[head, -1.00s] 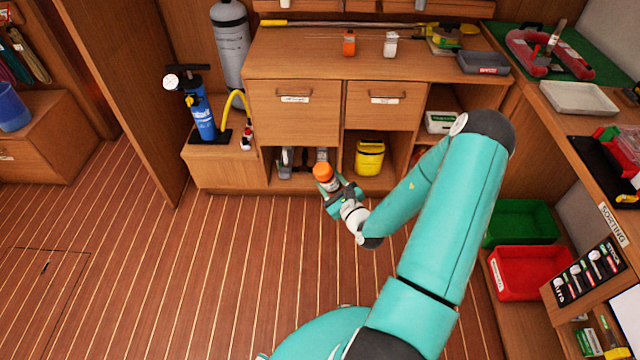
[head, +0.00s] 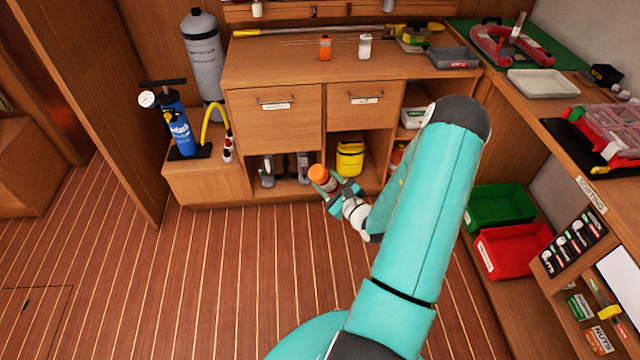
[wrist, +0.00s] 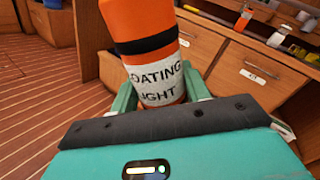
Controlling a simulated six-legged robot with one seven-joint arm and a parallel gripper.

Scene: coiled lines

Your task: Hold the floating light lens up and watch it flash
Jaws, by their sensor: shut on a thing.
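The floating light (head: 323,178) is an orange cylinder with a black band and a white label. In the wrist view the floating light (wrist: 150,55) stands between my two teal fingers, and the label partly reads "OATING" and "IGHT". My gripper (head: 334,188) is shut on it and holds it in the air in front of the wooden cabinet. The light leans a little, with its orange end up in the head view. Its top is cut off in the wrist view. I cannot see a flash.
The wooden cabinet (head: 275,130) with two drawers and open shelves stands behind. A yellow bucket (head: 350,160) sits on a lower shelf. A blue pump (head: 178,130) stands on the low left box. Green (head: 500,207) and red (head: 512,250) bins lie at right. The floor at left is clear.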

